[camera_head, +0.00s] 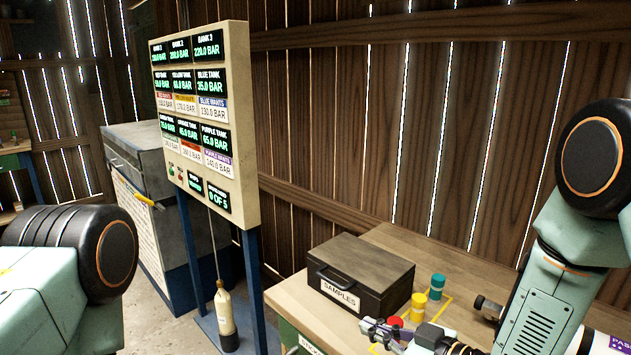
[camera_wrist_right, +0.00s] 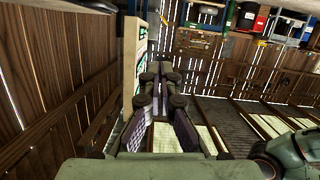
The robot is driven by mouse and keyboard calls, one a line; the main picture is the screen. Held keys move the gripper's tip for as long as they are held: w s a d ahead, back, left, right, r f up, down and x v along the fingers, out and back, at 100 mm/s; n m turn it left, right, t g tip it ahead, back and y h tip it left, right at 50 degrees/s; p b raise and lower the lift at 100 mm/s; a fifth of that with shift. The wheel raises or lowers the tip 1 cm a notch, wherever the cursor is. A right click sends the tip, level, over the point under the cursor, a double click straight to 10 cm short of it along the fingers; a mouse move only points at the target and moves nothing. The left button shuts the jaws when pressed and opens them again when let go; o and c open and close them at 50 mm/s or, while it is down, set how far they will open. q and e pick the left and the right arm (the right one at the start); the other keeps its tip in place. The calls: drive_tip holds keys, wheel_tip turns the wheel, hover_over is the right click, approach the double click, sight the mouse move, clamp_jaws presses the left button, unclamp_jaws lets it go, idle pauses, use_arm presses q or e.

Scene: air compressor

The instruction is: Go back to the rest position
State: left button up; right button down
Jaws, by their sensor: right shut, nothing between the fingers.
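My right arm comes in from the right in the head view. Its gripper (camera_head: 380,330) hangs over the front of the wooden workbench (camera_head: 460,285), close to the red, yellow and teal sample pieces. In the right wrist view the two fingers of my right gripper (camera_wrist_right: 161,72) meet at their tips, with nothing held between them. Whether the gripper touches the red piece (camera_head: 396,321) cannot be told. My left arm shows only as a rounded joint at the left edge of the head view. Its gripper is out of frame.
A dark box labelled SAMPLES (camera_head: 362,275) sits on the bench. A yellow cylinder (camera_head: 418,306) and a teal cylinder (camera_head: 437,286) stand beside it. A pressure display board (camera_head: 240,120) on blue posts stands left of the bench. A grey cabinet (camera_head: 135,140) is behind it.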

drive_tip(key=s+d+f+m+g+h+b, duration=0.1)
drive_tip(key=s+d+f+m+g+h, duration=0.15)
drive_tip(key=s+d+f+h, duration=0.4)
drive_tip(key=s+d+f+m+g+h+b, duration=0.15)
drive_tip(key=s+f+m, duration=0.25)
drive_tip(key=f, duration=0.6)
drive_tip(key=s+d+f+m+g+b, duration=0.1)
drive_tip(key=s+f+g+b, duration=0.1)
drive_tip(key=s+f, duration=0.2)
drive_tip(key=s+d+f+m+g+h+b, duration=0.1)
drive_tip(key=s+f, duration=0.4)
drive_tip(key=s, duration=0.6)
drive_tip(key=s+d+f+m+g+h+b, duration=0.1)
drive_tip(key=s+f+g+b, duration=0.3)
drive_tip(key=s, duration=0.4)
drive_tip(key=shift+s+d+f+m, duration=0.15)
drive_tip(key=shift+d+f+m, duration=0.25)
drive_tip(key=shift+f, duration=0.3)
drive_tip(key=shift+d, duration=0.1)
